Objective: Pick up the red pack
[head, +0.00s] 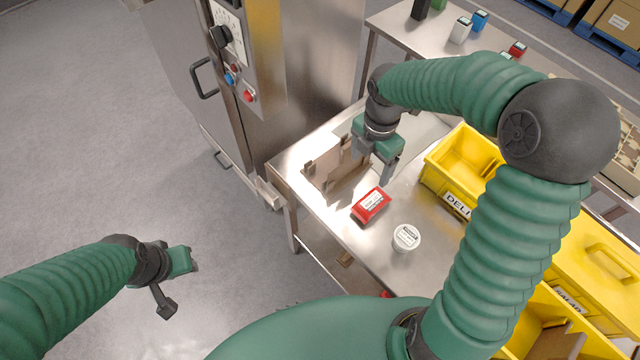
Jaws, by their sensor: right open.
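The red pack (371,205) with a white label lies on the steel table (331,222), between a brown open holder and a white round tub. My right gripper (373,168) is open and points down just above and behind the red pack, near the brown holder. Nothing shows between its fingers. My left gripper (180,285) is at the lower left, over the floor and away from the table. Its fingers look spread apart and empty.
The brown holder (322,178) stands left of the pack. The white tub (406,238) is close on its right. A yellow bin (431,172) marked DELI stands farther right. A steel machine (185,60) with knobs rises behind. Small packs (461,30) sit on a back table.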

